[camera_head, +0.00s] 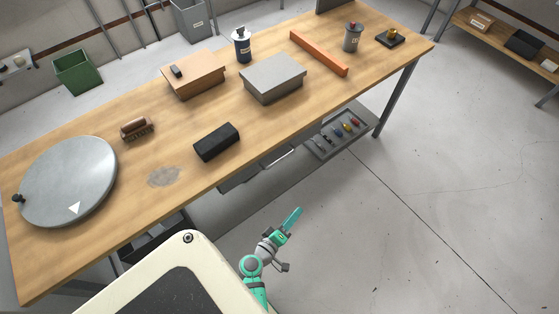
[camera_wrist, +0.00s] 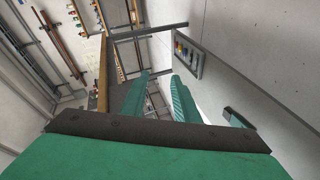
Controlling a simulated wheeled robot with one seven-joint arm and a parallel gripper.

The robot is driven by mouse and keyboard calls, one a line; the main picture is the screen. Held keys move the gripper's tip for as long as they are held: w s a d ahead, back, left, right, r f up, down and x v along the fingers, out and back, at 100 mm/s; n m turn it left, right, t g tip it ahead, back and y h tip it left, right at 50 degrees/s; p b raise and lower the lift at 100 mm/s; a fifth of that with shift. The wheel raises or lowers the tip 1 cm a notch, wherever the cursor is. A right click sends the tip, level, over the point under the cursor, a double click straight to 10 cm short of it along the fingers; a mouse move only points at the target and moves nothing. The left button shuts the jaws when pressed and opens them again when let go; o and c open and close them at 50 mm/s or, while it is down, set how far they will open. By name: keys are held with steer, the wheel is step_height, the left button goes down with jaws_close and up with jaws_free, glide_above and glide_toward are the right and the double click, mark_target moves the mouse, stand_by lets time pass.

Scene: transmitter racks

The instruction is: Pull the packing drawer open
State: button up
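A grey drawer front (camera_head: 243,180) shows partly under the front edge of the workbench; the tabletop hides most of it. I see no label naming it as the packing drawer. To its right, a grey tray or drawer (camera_head: 322,148) with several coloured knobs or small items sits below the bench; it also shows in the wrist view (camera_wrist: 188,60). My gripper (camera_head: 292,217) is in front of the bench, over the floor, apart from both. In the wrist view my gripper (camera_wrist: 160,82) has its teal fingers apart with nothing between them.
The wooden workbench (camera_head: 120,205) carries a round grey plate (camera_head: 70,180), a brush (camera_head: 137,128), a black block (camera_head: 216,142), boxes and an orange bar (camera_head: 318,53). A bench leg (camera_head: 393,100) stands at the right. The floor in front is clear.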

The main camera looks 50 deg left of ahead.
mark_target(279, 161)
steer(key=s+a+r+n+t+y, duration=0.1)
steer(key=a+r+t, duration=0.1)
steer(key=a+r, duration=0.35)
steer(key=a+r+n+t+y, duration=0.1)
steer(key=a+r+n+t, duration=0.1)
steer(key=a, duration=0.7)
steer(key=x, duration=1)
steer(key=shift+w+a+r, duration=0.15)
steer(key=shift+r, duration=0.1)
jaws_close()
